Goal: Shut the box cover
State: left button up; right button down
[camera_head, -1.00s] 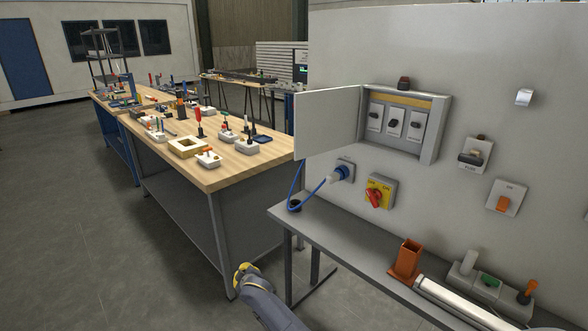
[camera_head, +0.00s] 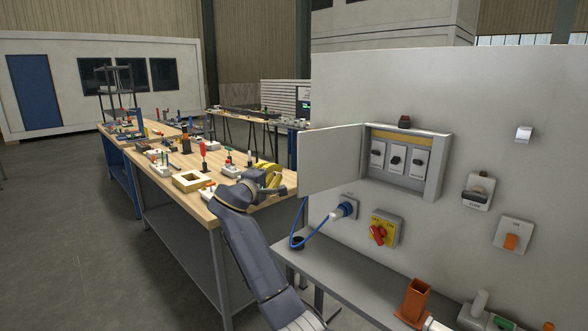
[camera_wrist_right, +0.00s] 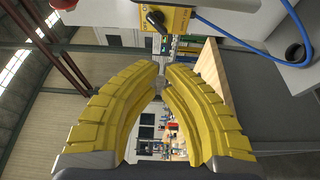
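The box (camera_head: 436,165) is mounted on the grey wall panel, with several switches inside it. Its flat light-grey cover (camera_head: 330,160) stands wide open, swung out to the left of the box. My right gripper (camera_head: 270,172) has yellow fingers and is to the left of the cover, with a gap between them in the picture. In the right wrist view my right gripper's fingers (camera_wrist_right: 161,72) curve in until their tips nearly meet, and nothing is held between them. My left gripper is not in view.
A blue cable and plug (camera_head: 345,209) and a yellow switch with a red knob (camera_head: 384,230) are below the box. A grey shelf (camera_head: 360,270) carries an orange holder (camera_head: 414,300). A wooden workbench (camera_head: 225,205) with several items lies behind my right arm.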

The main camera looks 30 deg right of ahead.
jog(key=w+d, duration=0.1)
jog(key=d, duration=0.8)
jog(key=shift+w+d, duration=0.2)
jog(key=shift+w, duration=0.1)
jog(key=shift+f, duration=0.15)
dwell(0.6)
